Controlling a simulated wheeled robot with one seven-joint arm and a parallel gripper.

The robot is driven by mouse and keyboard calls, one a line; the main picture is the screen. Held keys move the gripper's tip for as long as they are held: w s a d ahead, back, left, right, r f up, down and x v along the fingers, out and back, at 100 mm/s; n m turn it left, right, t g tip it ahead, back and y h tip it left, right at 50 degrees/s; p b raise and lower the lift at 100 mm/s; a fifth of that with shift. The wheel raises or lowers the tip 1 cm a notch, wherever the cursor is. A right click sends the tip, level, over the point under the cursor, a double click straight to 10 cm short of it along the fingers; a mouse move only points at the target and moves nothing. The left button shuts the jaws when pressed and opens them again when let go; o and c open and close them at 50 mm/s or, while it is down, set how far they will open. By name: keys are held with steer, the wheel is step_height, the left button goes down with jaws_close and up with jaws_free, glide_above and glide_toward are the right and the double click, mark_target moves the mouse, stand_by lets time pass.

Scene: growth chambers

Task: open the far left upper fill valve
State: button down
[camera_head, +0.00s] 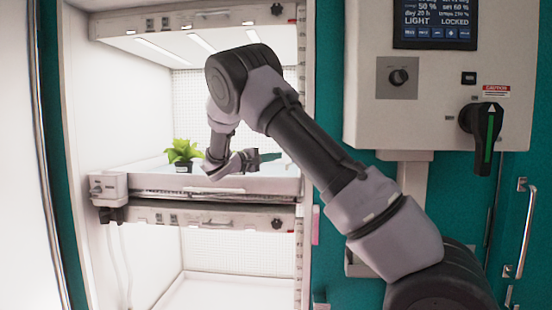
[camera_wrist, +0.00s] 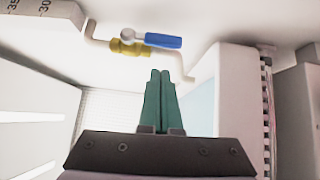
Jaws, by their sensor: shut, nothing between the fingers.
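In the wrist view a valve with a brass body (camera_wrist: 130,48) sits on a bent white pipe (camera_wrist: 172,58). Its blue lever handle (camera_wrist: 163,41) points to the right and lies roughly along the run of the pipe. My gripper (camera_wrist: 159,73) is shut and empty, its two dark green fingers side by side. The fingertips appear just below the valve in the picture; a gap shows and I see no contact. In the head view my gripper (camera_head: 273,157) is inside the lit chamber, above the upper shelf. I cannot make out the valve in that view.
A potted green plant (camera_head: 183,152) stands on the upper shelf tray (camera_head: 225,185), left of my wrist. A white box (camera_head: 108,187) is at the shelf's left front. The lower bay is clear.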

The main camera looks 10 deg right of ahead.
steer(key=v, duration=1)
steer(key=shift+w+a+r, duration=0.2)
steer(key=shift+a+r, duration=0.05)
steer(key=shift+a, duration=0.2)
